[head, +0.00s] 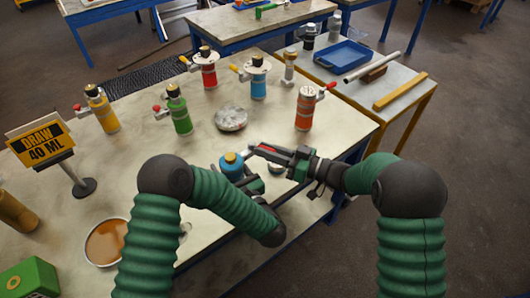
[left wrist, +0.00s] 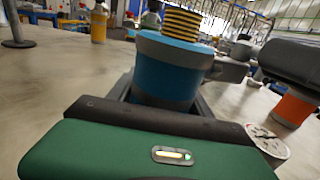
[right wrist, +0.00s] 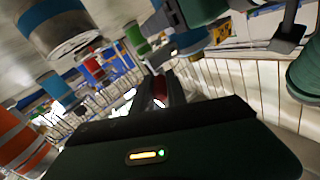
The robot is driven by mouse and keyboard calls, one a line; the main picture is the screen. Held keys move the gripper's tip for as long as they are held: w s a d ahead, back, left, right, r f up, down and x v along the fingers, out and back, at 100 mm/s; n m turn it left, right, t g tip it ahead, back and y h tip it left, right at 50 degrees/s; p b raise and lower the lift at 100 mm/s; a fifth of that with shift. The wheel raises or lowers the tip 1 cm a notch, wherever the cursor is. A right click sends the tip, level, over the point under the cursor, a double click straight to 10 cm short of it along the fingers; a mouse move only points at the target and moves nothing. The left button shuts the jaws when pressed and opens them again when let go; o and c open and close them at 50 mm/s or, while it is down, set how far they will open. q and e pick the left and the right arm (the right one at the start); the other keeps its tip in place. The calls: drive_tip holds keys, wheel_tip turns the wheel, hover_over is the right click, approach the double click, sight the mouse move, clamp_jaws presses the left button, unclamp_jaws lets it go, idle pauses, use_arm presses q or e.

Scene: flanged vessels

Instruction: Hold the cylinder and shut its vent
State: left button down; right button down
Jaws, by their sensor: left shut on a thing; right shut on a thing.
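The blue cylinder (head: 232,168) with a yellow cap stands near the front of the table. In the left wrist view the blue cylinder (left wrist: 165,75) fills the middle, with a yellow-and-black ridged top and a grey side fitting. My left gripper (head: 243,184) is shut on its body, partly hidden behind my left forearm. My right gripper (head: 262,151) is shut at the cylinder's side fitting, on a red vent handle (head: 270,148). The red handle also shows between the fingers in the right wrist view (right wrist: 160,90). The handle's exact angle is hard to tell.
Yellow (head: 102,110), green (head: 179,112), red (head: 206,72), light-blue (head: 258,82) and orange (head: 304,110) vessels stand behind. A mottled disc (head: 231,118), a "DRAW 40 ML" sign (head: 42,145) and a bowl of brown liquid (head: 106,242) share the table. A side table (head: 400,85) adjoins at right.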

sight(254, 145)
drive_tip(key=n+g, duration=0.1)
drive_tip(key=w+n+g, duration=0.1)
drive_tip(key=g, duration=0.1)
drive_tip(key=w+n+g+y, duration=0.1)
drive_tip(key=g, duration=0.1)
drive_tip(key=shift+d+f+n, duration=0.1)
drive_tip(key=shift+d+n, duration=0.2)
drive_tip(key=shift+d, duration=0.05)
drive_tip(key=shift+w+n+g, duration=0.4)
drive_tip(key=shift+n+g, duration=0.3)
drive_tip(key=shift+g, duration=0.45)
drive_tip(key=shift+w+n+g, duration=0.35)
drive_tip(key=shift+n+g, duration=0.35)
drive_tip(key=shift+g, duration=0.45)
drive_tip(key=shift+s+g, duration=0.1)
drive_tip(key=shift+g, duration=0.2)
drive_tip(key=c, duration=1.3)
unclamp_jaws()
drive_tip(key=shift+s+a, duration=0.1)
drive_tip(key=shift+s, duration=0.05)
drive_tip(key=shift+a, duration=0.1)
